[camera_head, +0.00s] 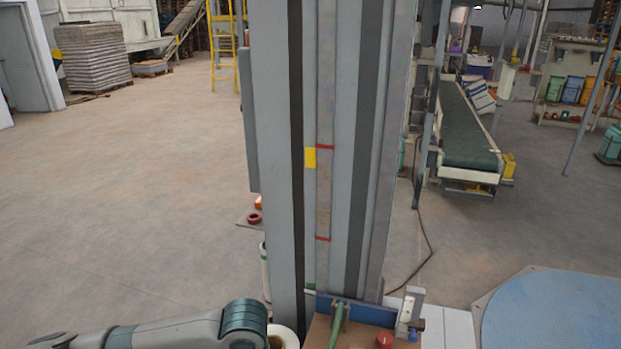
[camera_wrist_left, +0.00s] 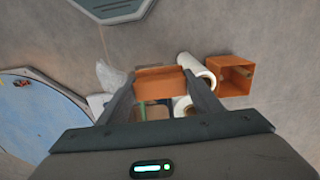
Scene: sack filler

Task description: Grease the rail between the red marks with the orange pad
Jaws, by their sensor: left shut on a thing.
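The rail (camera_head: 323,190) is a narrow vertical strip on the tall grey column in the head view. An upper red mark (camera_head: 325,147) and a lower red mark (camera_head: 322,239) cross it. In the left wrist view my left gripper (camera_wrist_left: 160,84) is shut on the orange pad (camera_wrist_left: 160,76), which spans the space between its fingertips. My left arm enters the head view at bottom left, but its gripper is out of that frame. The pad appears apart from the rail, which does not show in the wrist view. My right gripper is in neither view.
A yellow label (camera_head: 310,157) sits left of the rail. A blue-edged tray (camera_head: 366,314) with a green item and red knob stands at the column's foot. The wrist view shows an orange open box (camera_wrist_left: 231,76), white roll (camera_wrist_left: 197,70) and round blue plate (camera_wrist_left: 38,112).

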